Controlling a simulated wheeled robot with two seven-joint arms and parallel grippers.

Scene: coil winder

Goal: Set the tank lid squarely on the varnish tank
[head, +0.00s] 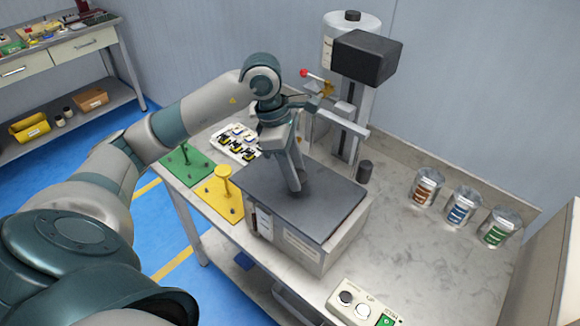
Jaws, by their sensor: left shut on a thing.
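The tank lid (325,199) is a flat dark grey plate, level or nearly so, over the top of the pale box-shaped varnish tank (298,249). It covers most of the tank's opening. Its left corner appears to reach a little past the tank's left side. I cannot tell whether it rests fully on the rim. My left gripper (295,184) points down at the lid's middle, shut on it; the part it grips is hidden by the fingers. My right gripper is not in view.
A machine with a white tank (352,24) and dark head (367,57) stands behind. Nearby are a yellow stand (223,184), a green stand (187,161) and a parts tray (237,142). Three jars (461,206) stand right; a control box (362,303) is in front.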

